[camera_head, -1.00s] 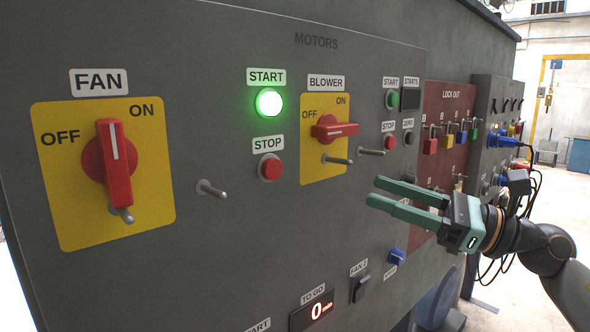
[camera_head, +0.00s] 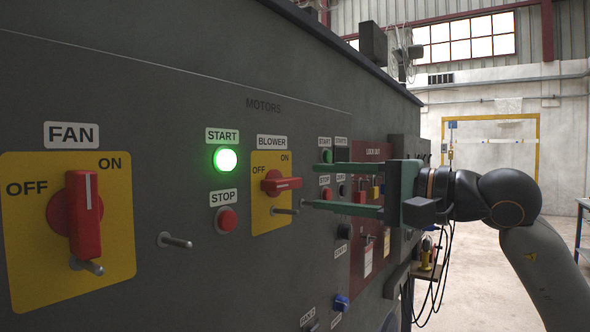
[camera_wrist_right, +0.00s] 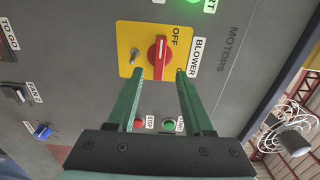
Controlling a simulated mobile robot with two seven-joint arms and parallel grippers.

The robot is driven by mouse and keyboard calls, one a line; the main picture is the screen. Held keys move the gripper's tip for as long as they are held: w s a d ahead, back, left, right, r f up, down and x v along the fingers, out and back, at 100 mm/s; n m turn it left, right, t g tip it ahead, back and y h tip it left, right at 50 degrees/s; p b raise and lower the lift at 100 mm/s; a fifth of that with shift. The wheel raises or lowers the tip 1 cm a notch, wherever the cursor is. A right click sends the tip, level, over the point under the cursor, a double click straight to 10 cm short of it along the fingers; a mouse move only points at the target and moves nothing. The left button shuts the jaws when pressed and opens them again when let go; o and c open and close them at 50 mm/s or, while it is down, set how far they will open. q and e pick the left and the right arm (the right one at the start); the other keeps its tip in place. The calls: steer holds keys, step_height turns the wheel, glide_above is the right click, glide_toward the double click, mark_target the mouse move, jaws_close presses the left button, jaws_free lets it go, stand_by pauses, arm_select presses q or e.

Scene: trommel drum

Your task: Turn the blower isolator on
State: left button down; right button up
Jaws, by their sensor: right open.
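The blower isolator is a red rotary handle (camera_head: 281,184) on a yellow plate (camera_head: 262,222) marked OFF and ON. In the head view the handle lies about horizontal. In the wrist view the handle (camera_wrist_right: 158,53) is just ahead of my open fingertips, roughly centred between them. My right gripper (camera_head: 313,187) comes in from the right, open and empty, one finger above the other, with its tips apart from the handle. It also shows in the wrist view (camera_wrist_right: 160,74). My left gripper is not in view.
Metal pegs stick out below the blower handle (camera_head: 286,211) and beside the fan switch (camera_head: 175,241). The fan handle (camera_head: 84,215) stands vertical at left. A START button (camera_head: 225,160) glows green above a red STOP button (camera_head: 227,220). A red lock-out board (camera_head: 368,250) is behind my gripper.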

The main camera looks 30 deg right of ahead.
mark_target(290, 185)
steer(key=p+x, duration=0.1)
steer(key=x, duration=0.5)
steer(key=shift+p, duration=0.35)
jaws_close()
